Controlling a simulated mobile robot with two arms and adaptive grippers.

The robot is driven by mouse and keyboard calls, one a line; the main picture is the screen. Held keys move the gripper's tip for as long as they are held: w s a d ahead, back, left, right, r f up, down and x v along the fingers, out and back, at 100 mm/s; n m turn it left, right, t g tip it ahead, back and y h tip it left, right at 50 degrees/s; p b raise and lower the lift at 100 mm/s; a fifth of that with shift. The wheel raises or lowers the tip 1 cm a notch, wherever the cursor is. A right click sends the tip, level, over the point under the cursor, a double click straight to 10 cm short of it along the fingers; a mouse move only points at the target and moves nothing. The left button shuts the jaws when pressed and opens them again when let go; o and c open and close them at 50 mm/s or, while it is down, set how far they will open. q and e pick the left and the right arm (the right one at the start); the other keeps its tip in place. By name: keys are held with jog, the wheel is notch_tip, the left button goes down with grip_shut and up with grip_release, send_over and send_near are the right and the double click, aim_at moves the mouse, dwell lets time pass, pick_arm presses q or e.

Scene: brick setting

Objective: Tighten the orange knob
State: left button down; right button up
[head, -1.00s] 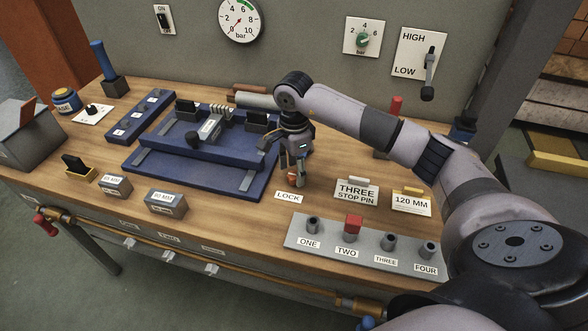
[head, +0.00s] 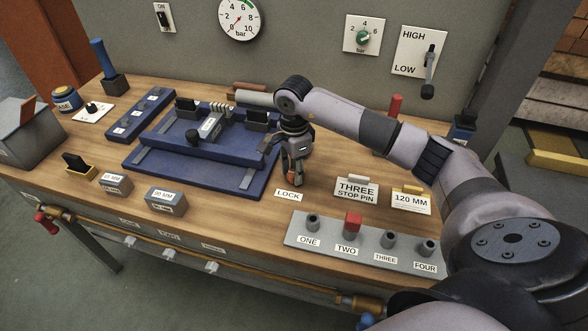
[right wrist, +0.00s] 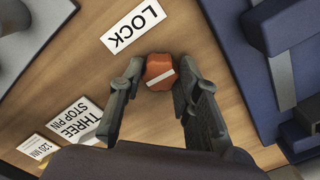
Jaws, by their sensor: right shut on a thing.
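The orange knob (right wrist: 159,68) has a pale bar across its top and stands on the wooden bench behind the LOCK label (head: 288,195). My right gripper (right wrist: 160,82) points down at it, one finger on each side, and is shut on the knob. In the head view my right gripper (head: 292,180) sits just right of the blue fixture, and the fingers hide most of the knob. The LOCK label also shows in the right wrist view (right wrist: 133,27). My left gripper is not in view.
The blue fixture (head: 190,178) stands close left of the gripper. The THREE STOP PIN sign (head: 356,189) and the 120 MM sign (head: 410,201) stand to the right. A grey plate (head: 320,246) with several posts lies in front. Bare wood surrounds the knob.

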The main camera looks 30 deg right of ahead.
jog(key=shift+c, duration=1.2)
jog(key=shift+m, duration=0.3)
jog(key=m+b, duration=0.1)
jog(key=m, duration=0.2)
jog(key=shift+m, duration=0.3)
jog(key=m+b, duration=0.1)
jog(key=m, duration=1.1)
jog(key=shift+m+b, duration=0.3)
jog(key=shift+b, duration=0.05)
jog(key=m, duration=0.5)
jog(key=shift+m, duration=0.3)
